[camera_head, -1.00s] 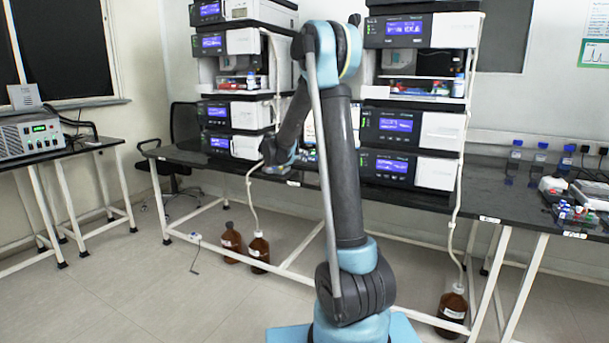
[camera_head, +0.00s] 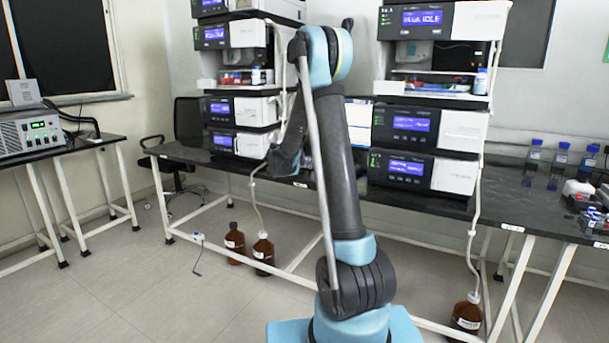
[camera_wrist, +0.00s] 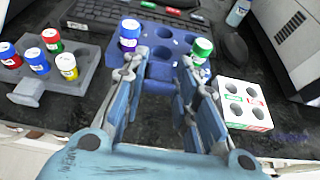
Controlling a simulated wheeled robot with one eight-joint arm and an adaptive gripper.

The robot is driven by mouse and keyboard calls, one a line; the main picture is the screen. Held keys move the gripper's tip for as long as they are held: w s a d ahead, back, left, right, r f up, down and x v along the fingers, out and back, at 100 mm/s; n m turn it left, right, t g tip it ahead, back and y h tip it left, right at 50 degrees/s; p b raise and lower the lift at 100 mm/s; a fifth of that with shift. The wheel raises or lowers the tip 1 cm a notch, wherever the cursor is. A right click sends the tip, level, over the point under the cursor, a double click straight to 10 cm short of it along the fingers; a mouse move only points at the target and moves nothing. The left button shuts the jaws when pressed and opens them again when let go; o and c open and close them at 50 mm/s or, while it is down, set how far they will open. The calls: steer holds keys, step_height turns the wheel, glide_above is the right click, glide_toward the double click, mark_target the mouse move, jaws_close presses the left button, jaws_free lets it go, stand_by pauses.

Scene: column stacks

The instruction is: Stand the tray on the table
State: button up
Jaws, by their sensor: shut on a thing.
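In the wrist view, my gripper (camera_wrist: 160,78) is shut on the handle of a blue tray (camera_wrist: 166,68). The tray has round holes, several of them empty. The table also shows in the head view (camera_head: 330,184), where my arm hides the gripper and the blue tray.
In the wrist view, a grey tray with capped vials (camera_wrist: 75,62) lies left, and a white holed box (camera_wrist: 240,104) right. A keyboard (camera_wrist: 130,14) and mouse (camera_wrist: 235,46) are behind. Instrument stacks (camera_head: 405,145) stand on the table; blue-capped bottles (camera_head: 558,160) stand at right.

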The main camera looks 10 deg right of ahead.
mark_target(305, 180)
steer(key=shift+s+f, duration=0.1)
steer(key=shift+f, duration=1.95)
steer(key=shift+f, duration=0.6)
steer(key=o, duration=1.1)
